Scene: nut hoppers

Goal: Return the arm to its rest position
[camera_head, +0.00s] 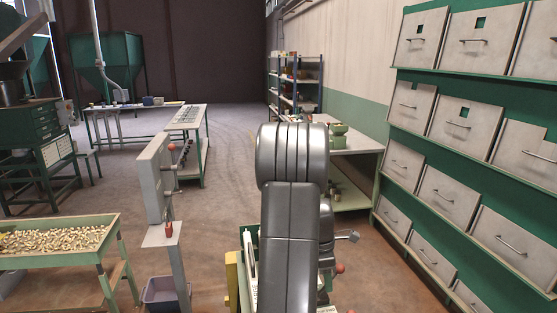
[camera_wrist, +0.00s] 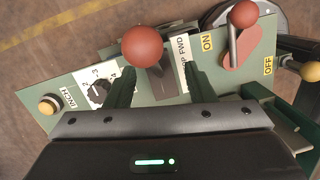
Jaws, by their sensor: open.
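My arm (camera_head: 290,230) rises in the middle of the head view and bends at a rounded joint at its top. It hides my gripper there. In the wrist view my gripper (camera_wrist: 158,74) is open, its two dark fingers apart over a green control panel (camera_wrist: 38,92). A red ball knob (camera_wrist: 155,46) on a lever shows between and just beyond the fingertips. I cannot tell whether the fingers touch it. Nothing is seen held.
The panel has a dial (camera_wrist: 97,93), a yellow button (camera_wrist: 48,105) and a red ON/OFF lever (camera_wrist: 242,14). Hopper doors (camera_head: 490,35) line the right wall. A tray of nuts (camera_head: 60,258) stands left, near a grey post (camera_head: 154,185). Open floor (camera_head: 225,135) lies behind.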

